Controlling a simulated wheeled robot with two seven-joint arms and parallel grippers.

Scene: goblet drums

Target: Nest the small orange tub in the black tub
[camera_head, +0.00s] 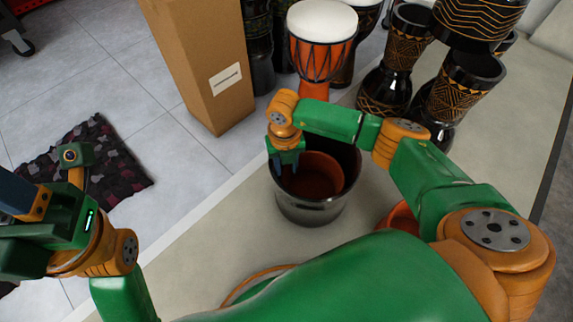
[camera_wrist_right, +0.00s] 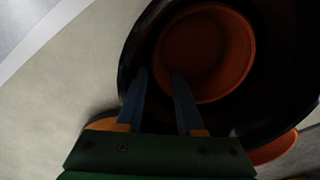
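The black tub (camera_head: 312,212) stands upright on the light table in the middle of the head view; its dark rim (camera_wrist_right: 128,62) curves across the wrist view. The small orange tub (camera_head: 325,165) is inside it, with its open mouth up; it fills much of the wrist view (camera_wrist_right: 205,55). My right gripper (camera_head: 288,172) reaches down into the black tub at the orange tub's near-left side. Its two blue fingers are apart around the orange wall, with no visible squeeze. My left gripper (camera_head: 20,195) is at the left edge, away from the tubs, partly cut off.
Another orange object (camera_head: 400,217) is partly hidden behind my right arm. Goblet drums, including an orange one (camera_head: 320,55) and several black patterned ones (camera_head: 392,70), stand at the back. A cardboard box (camera_head: 205,65) stands beyond the table edge. A patterned dark cloth (camera_head: 115,165) lies on the floor.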

